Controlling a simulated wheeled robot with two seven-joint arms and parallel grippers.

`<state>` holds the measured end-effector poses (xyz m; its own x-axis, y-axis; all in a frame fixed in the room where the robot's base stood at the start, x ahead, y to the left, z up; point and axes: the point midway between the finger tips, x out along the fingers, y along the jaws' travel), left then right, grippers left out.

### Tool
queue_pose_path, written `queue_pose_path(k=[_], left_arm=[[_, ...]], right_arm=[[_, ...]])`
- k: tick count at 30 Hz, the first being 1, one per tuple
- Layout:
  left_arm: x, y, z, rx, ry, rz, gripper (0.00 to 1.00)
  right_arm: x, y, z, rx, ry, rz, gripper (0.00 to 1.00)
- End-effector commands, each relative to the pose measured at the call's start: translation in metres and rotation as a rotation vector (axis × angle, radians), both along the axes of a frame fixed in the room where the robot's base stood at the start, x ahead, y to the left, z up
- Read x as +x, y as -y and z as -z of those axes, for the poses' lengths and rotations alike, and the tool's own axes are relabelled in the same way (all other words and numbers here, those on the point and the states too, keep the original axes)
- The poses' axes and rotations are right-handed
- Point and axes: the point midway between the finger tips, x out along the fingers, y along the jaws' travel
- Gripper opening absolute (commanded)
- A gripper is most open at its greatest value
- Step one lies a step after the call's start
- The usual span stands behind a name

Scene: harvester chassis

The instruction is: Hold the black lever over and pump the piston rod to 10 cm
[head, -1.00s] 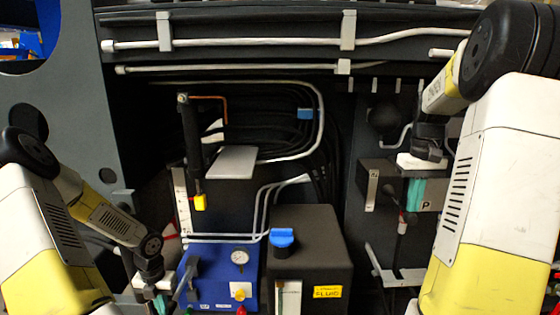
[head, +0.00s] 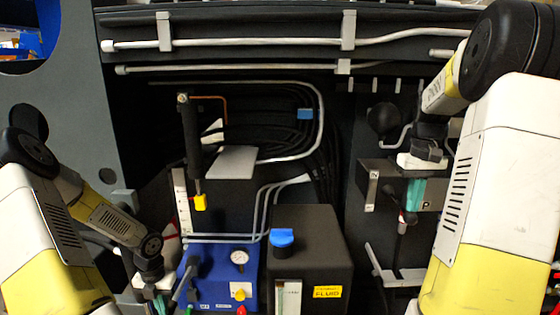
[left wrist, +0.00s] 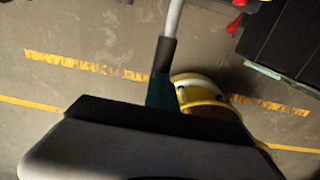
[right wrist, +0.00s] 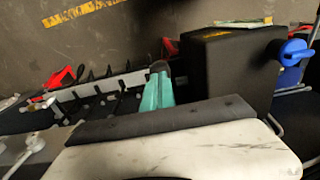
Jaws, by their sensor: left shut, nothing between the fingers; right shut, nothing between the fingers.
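The black cylinder (head: 192,140) hangs nearly upright at centre left in the head view. A short piece of piston rod (head: 198,187) shows below it, above a yellow end piece (head: 200,203). In the left wrist view a dark-gripped rod (left wrist: 166,52) meets the teal fingers.
A black fluid tank (head: 315,245) with a blue cap stands at bottom centre, between my grippers. A gauge (head: 239,258) is on the blue unit. A grey bracket (head: 397,277) sticks out below the lever. Pipes and hoses run behind the cylinder.

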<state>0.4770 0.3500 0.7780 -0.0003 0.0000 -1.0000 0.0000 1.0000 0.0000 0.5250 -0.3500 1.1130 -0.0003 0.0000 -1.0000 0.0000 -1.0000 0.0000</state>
Motion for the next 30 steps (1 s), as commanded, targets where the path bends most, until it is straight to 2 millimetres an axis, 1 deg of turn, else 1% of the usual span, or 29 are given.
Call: queue_pose_path(k=[14, 30], left_arm=[[0.0, 0.0, 0.0, 0.0, 0.0, 0.0, 0.0], [0.0, 0.0, 0.0, 0.0, 0.0, 0.0, 0.0]], right_arm=[[0.0, 0.0, 0.001, 0.0, 0.0, 0.0, 0.0], [0.0, 0.0, 0.027, 0.0, -0.001, 0.001, 0.0]])
